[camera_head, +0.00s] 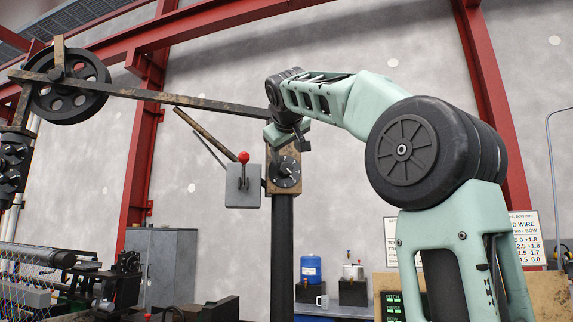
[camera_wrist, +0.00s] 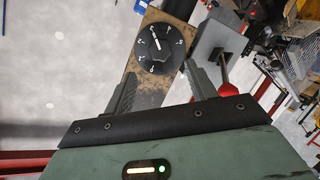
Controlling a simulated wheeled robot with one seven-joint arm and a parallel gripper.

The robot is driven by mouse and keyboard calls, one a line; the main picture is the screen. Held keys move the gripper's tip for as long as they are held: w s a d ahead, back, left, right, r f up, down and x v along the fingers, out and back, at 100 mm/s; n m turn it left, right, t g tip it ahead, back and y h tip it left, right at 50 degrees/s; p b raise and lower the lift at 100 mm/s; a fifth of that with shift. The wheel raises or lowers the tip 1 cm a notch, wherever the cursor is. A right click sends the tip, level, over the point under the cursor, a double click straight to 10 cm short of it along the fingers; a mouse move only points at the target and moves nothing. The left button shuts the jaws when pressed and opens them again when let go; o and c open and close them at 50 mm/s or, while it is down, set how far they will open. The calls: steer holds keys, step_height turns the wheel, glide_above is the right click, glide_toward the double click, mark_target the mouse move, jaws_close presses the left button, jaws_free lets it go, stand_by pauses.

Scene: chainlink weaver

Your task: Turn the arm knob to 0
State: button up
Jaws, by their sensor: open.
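The arm knob (camera_head: 287,172) is a round black dial with white marks on a worn brown plate at the top of a dark post. In the wrist view the knob (camera_wrist: 160,48) shows a white pointer line aimed up and slightly left in the picture; I cannot read the marks for certain. My gripper (camera_wrist: 161,70) is open, with its two ridged fingers spread on the near side of the knob and nothing seen between them. In the head view my gripper (camera_head: 287,139) is at the plate's top, just above the knob; contact is not clear.
A grey box (camera_head: 243,187) with a red-tipped lever (camera_head: 243,158) sits just left of the knob. A long rusty bar (camera_head: 150,94) runs left to a black wheel (camera_head: 70,88). A grey cabinet (camera_head: 160,265) and a blue container (camera_head: 311,269) stand behind.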

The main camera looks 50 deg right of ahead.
mark_target(286, 168)
steer(key=p+x, duration=0.3)
steer(key=x, duration=0.7)
steer(key=c, duration=1)
